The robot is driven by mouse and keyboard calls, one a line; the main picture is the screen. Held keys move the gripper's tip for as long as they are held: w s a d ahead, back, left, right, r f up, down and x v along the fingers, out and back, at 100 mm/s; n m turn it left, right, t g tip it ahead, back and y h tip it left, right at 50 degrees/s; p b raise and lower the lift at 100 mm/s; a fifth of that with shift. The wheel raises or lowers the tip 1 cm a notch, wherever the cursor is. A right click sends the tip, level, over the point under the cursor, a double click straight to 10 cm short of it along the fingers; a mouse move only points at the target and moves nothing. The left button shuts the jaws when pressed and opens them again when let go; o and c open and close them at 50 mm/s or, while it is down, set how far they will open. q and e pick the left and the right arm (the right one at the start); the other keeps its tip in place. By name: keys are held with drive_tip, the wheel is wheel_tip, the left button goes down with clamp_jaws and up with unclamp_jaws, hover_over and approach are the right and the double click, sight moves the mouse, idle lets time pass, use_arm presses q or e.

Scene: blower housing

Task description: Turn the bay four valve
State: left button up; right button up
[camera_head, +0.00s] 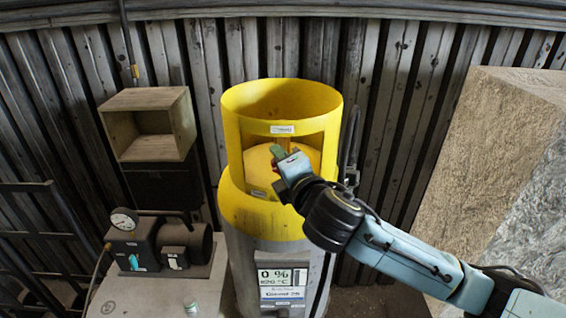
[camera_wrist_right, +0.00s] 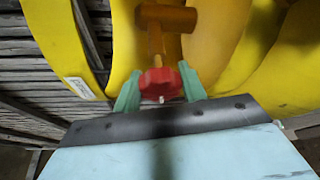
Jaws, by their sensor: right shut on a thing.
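A grey gas cylinder (camera_head: 262,262) with a yellow top and an open yellow collar (camera_head: 240,150) stands in the middle of the head view. The red valve knob (camera_wrist_right: 160,84) sits on an orange-brown stem (camera_wrist_right: 158,42) in the right wrist view. My right gripper (camera_head: 281,157) reaches in through the collar's opening. In the wrist view its green fingers (camera_wrist_right: 160,92) lie on both sides of the red knob and are shut on it. In the head view the gripper hides most of the knob. My left gripper is not in view.
A pump with a round gauge (camera_head: 124,220) stands on a grey block (camera_head: 150,295) at the left. An open wooden box (camera_head: 150,98) hangs on the ribbed wall. A display panel (camera_head: 283,282) reading "0 %" is on the cylinder's front. A big rough block (camera_head: 490,150) fills the right.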

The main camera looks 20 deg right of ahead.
drive_tip(key=shift+n+g, duration=0.3)
drive_tip(key=shift+n, duration=0.4)
drive_tip(key=o, duration=1)
drive_tip(key=shift+c, duration=0.2)
